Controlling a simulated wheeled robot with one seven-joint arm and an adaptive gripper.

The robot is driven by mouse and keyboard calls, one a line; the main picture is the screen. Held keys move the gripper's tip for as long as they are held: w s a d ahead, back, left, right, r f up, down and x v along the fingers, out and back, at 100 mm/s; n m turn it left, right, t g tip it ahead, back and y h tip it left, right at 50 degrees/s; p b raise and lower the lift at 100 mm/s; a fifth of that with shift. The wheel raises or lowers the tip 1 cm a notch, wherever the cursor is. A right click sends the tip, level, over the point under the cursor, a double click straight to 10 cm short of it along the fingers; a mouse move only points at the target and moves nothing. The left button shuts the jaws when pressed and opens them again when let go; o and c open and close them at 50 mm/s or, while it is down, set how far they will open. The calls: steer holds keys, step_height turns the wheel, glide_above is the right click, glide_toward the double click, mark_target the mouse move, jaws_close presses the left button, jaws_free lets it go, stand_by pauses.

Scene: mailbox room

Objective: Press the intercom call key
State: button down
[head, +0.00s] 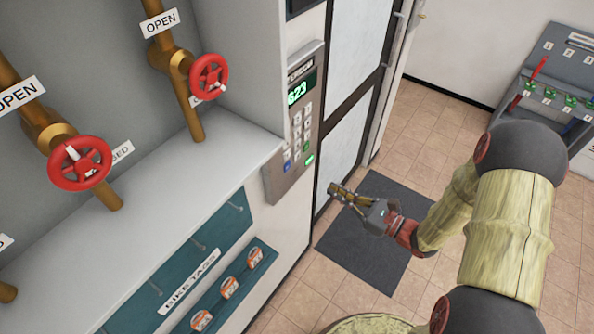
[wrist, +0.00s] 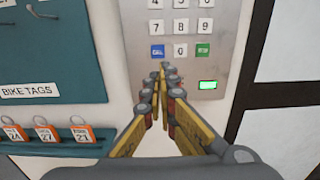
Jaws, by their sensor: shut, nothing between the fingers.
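The intercom panel (head: 299,131) is a grey keypad plate on the wall end, with a green-lit display (head: 297,92) reading 623. The wrist view shows its white number keys, a blue key (wrist: 157,51) left of the 0 key (wrist: 180,51), and a green key (wrist: 202,50) to its right. The lettering on the blue and green keys is too small to read surely. My gripper (head: 335,189) is shut and empty, apart from the panel, to its right in the head view. In the wrist view its fingertips (wrist: 163,70) appear just below the blue and 0 keys.
A small bright green light (wrist: 208,85) sits low on the panel. A teal bike-tag board (head: 210,270) with orange tags is to the left. Red valve wheels (head: 80,163) are on brass pipes above the ledge. A glazed door (head: 350,100) and dark mat (head: 372,235) are right.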

mark_target(289, 165)
steer(key=x, duration=1.4)
steer(key=shift+w+a, duration=0.4)
steer(key=shift+a, duration=0.1)
steer(key=shift+r, duration=0.2)
steer(key=shift+d, duration=0.1)
steer(key=shift+d, duration=0.1)
